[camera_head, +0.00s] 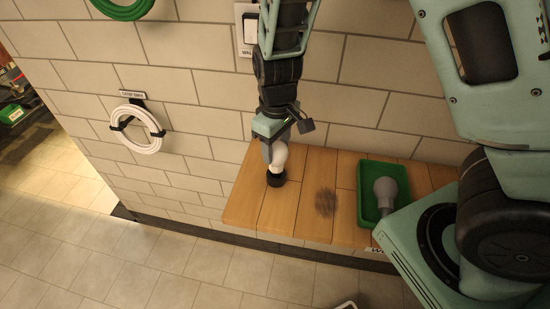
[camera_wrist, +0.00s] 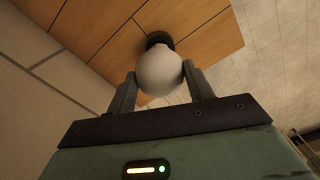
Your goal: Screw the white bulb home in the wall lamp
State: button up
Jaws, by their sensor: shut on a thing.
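The white bulb (camera_head: 280,155) is upright at the left part of the wooden shelf, its lower end at a short black round piece (camera_head: 276,178). I cannot tell whether that piece is a holder or the bulb's own base. My gripper (camera_head: 274,150) comes down from above and is shut on the bulb. In the wrist view the white bulb (camera_wrist: 159,70) sits between the two fingers of my gripper (camera_wrist: 160,88), with the black round piece (camera_wrist: 158,39) behind it against the wood. The wall lamp is not recognisable in either view.
A green tray (camera_head: 368,216) with a grey bulb (camera_head: 386,192) stands on the wooden shelf (camera_head: 255,205), right of a dark smudge (camera_head: 325,202). The floor at left is clear.

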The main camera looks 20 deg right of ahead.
jog(key=shift+r+p, duration=2.75)
jog(key=shift+r, duration=0.5)
jog(key=shift+f, duration=0.1)
